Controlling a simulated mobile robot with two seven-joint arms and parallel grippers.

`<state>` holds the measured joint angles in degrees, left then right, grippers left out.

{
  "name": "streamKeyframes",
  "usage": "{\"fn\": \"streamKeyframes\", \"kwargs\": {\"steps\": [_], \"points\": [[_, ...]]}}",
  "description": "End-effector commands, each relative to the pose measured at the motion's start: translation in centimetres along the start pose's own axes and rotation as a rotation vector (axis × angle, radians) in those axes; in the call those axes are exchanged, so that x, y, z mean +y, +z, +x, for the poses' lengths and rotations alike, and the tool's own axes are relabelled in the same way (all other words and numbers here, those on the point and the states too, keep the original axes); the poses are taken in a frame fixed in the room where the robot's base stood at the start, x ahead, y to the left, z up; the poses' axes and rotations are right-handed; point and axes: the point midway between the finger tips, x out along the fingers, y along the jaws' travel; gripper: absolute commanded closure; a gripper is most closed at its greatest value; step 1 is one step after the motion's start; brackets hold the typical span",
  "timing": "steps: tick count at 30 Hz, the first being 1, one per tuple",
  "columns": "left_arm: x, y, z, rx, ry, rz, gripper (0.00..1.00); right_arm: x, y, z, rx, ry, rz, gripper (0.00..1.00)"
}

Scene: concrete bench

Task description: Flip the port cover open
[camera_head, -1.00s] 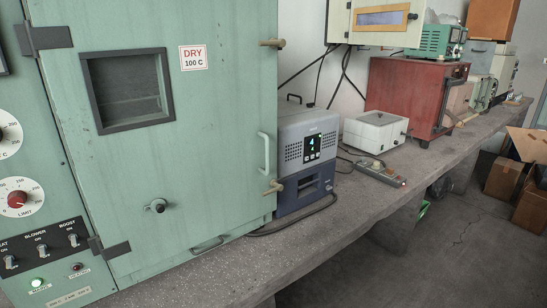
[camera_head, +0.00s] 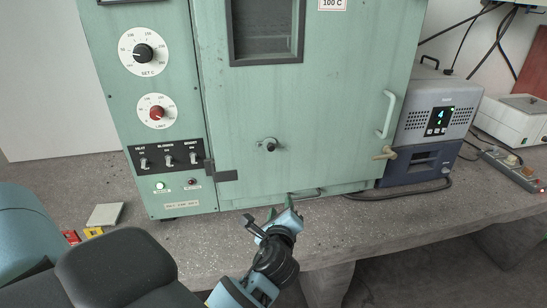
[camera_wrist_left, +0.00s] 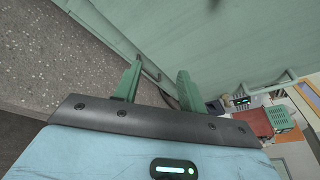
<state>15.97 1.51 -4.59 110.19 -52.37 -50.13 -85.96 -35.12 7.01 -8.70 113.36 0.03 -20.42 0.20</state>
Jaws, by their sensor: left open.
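The port cover (camera_head: 266,145) is a small round metal piece with a dark knob, low on the pale green oven door (camera_head: 330,110). It lies against the door and looks closed, though it is small in the picture. My left gripper (camera_head: 280,210) is in front of the door's lower edge, below the cover and apart from it. Its two green fingers are spread and empty, as the left wrist view (camera_wrist_left: 160,75) also shows. In that view the cover cannot be made out clearly. My right gripper is not in view.
A door handle (camera_head: 388,114) and a wooden-looking peg (camera_head: 385,153) stick out at the door's right. Dials and switches (camera_head: 168,160) are at left. A grey-blue instrument (camera_head: 430,130) stands at right. The bench front (camera_head: 210,255) is bare.

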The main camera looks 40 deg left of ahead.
Motion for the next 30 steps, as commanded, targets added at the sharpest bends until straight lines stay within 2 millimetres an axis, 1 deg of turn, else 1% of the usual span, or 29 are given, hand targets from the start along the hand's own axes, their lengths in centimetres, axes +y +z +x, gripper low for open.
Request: {"fn": "streamKeyframes", "kwargs": {"steps": [1,3,6,9,12,16,19,23,30], "points": [[-1.8,1.9,0.8,-0.066,0.002,0.075,0.59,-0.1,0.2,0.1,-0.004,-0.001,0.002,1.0],[-3.6,4.4,1.4,-0.146,0.019,0.179,0.59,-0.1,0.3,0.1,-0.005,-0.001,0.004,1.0],[-5.4,7.0,1.8,-0.227,0.049,0.285,0.59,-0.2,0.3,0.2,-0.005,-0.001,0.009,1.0],[-6.3,8.5,1.9,-0.271,0.071,0.344,0.59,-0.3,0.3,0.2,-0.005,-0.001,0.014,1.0],[-6.6,9.0,1.9,-0.285,0.081,0.365,0.59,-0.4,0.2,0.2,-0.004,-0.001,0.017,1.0],[-6.6,9.0,1.9,-0.285,0.081,0.367,0.59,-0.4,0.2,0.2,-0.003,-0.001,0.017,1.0],[-6.7,9.2,2.5,-0.286,0.079,0.366,0.59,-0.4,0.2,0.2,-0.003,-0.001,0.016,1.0],[-6.6,9.6,4.0,-0.286,0.08,0.366,0.59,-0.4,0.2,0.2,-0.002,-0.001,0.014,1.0],[-6.5,10.6,7.4,-0.284,0.079,0.366,0.59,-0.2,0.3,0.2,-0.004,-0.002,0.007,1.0]]}}
